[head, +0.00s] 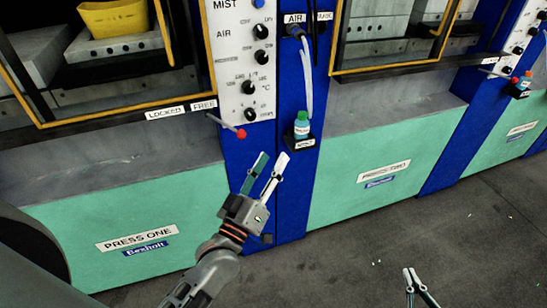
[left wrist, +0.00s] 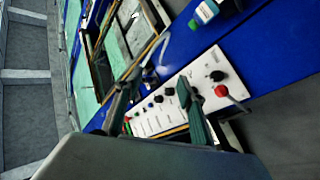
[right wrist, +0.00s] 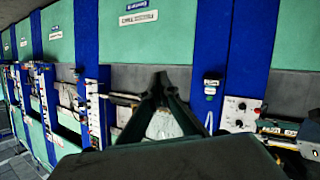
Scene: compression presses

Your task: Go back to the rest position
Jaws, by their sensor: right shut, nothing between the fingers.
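My left gripper (head: 273,156) is in front of the blue column between the two presses, below the red-tipped lever. Its two fingers are apart with nothing between them. The left wrist view shows the same fingers (left wrist: 153,88) spread, with the control panel (left wrist: 185,95) beyond. My right gripper (head: 411,271) is low at the bottom right of the head view, over the dark floor. Its fingers are together and empty, and their tips meet in the right wrist view (right wrist: 161,76).
The red-tipped lever (head: 241,133) and a teal bottle with a green cap (head: 302,128) on a small black holder are close above my left gripper. Press One's green front (head: 75,218) is to the left. Bare grey floor (head: 480,225) lies at the right.

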